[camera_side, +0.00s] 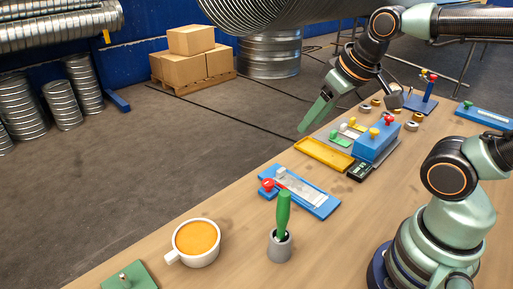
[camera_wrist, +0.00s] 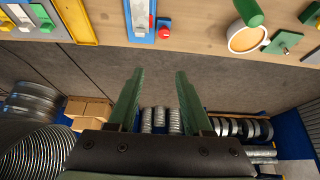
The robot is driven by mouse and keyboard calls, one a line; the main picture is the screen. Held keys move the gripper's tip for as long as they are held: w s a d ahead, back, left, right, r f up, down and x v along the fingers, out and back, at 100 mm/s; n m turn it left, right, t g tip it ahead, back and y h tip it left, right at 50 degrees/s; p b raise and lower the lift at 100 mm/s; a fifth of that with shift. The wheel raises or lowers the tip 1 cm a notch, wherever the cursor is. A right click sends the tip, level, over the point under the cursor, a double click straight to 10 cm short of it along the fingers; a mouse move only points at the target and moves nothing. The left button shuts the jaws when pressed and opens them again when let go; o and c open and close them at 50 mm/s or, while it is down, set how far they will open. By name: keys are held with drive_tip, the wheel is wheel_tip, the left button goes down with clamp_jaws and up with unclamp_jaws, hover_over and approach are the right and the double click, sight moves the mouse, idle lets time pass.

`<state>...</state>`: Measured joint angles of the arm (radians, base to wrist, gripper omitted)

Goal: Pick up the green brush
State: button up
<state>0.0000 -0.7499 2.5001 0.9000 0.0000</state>
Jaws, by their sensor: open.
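The green brush (camera_side: 283,212) stands upright in a small grey cup (camera_side: 280,247) near the front of the wooden table, in the side view. In the wrist view a green part of the brush (camera_wrist: 248,12) shows at the top edge, partly cut off. My gripper (camera_side: 304,126) is raised above the far edge of the table, well apart from the brush, beyond it in the side view. In the wrist view my gripper (camera_wrist: 158,72) has its two green fingers spread, with nothing between them.
A white mug (camera_side: 197,246) with orange liquid stands left of the brush. A blue tray with a red knob (camera_side: 300,193) lies just behind it. A yellow tray (camera_side: 323,154) and blue block (camera_side: 376,140) sit farther back. Bare table lies right of the brush.

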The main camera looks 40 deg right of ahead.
drive_tip(key=shift+o, duration=1.3)
drive_tip(key=n+g, duration=0.6)
drive_tip(key=n, duration=0.7)
approach(285, 192)
drive_tip(key=shift+w+a+f, duration=0.15)
drive_tip(key=shift+w+f, duration=0.05)
drive_tip(key=shift+w, duration=0.15)
drive_tip(key=shift+n, duration=0.3)
wheel_tip(285, 192, down, 6)
drive_tip(key=shift+f, duration=0.25)
drive_tip(key=shift+s+f, duration=0.25)
drive_tip(key=shift+f, duration=1.1)
drive_tip(key=shift+s+f, duration=0.25)
drive_tip(key=shift+f, duration=1.1)
